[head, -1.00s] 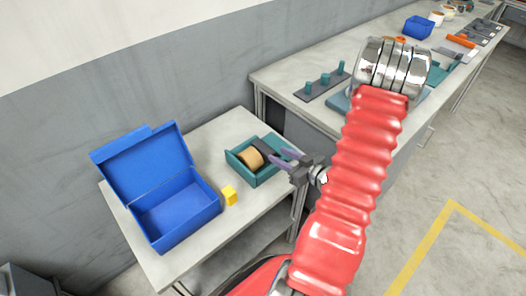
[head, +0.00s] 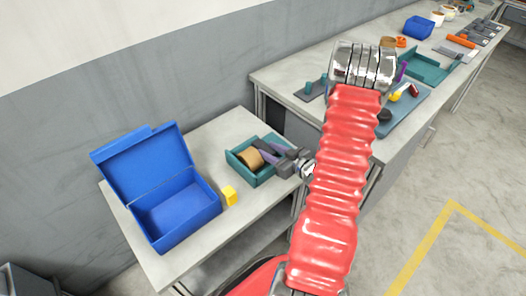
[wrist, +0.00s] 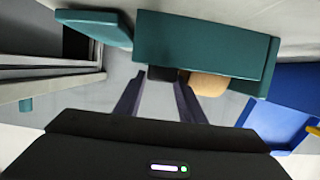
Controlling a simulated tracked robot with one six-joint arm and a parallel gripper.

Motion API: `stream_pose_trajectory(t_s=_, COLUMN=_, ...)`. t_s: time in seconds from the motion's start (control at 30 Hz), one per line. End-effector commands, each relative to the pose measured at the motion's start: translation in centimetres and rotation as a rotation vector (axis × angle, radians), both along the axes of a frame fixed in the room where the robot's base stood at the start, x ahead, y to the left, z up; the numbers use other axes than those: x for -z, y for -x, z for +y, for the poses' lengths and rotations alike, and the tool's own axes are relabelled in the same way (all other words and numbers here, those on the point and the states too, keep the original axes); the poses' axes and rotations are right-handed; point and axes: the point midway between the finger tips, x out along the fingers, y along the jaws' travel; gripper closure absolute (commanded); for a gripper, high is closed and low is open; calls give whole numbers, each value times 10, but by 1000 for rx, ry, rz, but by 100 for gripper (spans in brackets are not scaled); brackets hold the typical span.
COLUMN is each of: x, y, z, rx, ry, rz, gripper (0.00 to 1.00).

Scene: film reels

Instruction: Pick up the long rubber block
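The long rubber block looks to be the dark block (head: 267,145) in the small teal tray (head: 240,167), beside a tan roll (head: 249,159). In the wrist view the dark block (wrist: 162,73) shows between the tips of my gripper (wrist: 157,80), with the tan roll (wrist: 208,84) to its right. My gripper (head: 266,152) reaches into the tray from the right, its fingers apart on either side of the block. I cannot tell whether they touch it. The block is partly hidden by the fingers in the head view and by the tray wall in the wrist view.
An open blue box (head: 180,212) stands left on the same table (head: 215,135), with a small yellow block (head: 229,196) between it and the tray. A longer bench (head: 290,85) behind holds trays, pegs and a blue bin (head: 418,27). The tray's walls are close around my fingers.

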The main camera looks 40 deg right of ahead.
Motion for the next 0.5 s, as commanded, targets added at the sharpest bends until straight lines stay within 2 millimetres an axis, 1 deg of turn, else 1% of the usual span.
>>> stream_pose_trajectory(t_s=0.03, x=2, y=-5, z=1, rx=-2, ry=-1, rz=0, gripper=64)
stream_pose_trajectory(t_s=0.1, x=3, y=-7, z=1, rx=-1, ry=0, rz=1, gripper=64)
stream_pose_trajectory(t_s=0.5, x=3, y=-8, z=0, rx=0, ry=-1, rz=1, gripper=64)
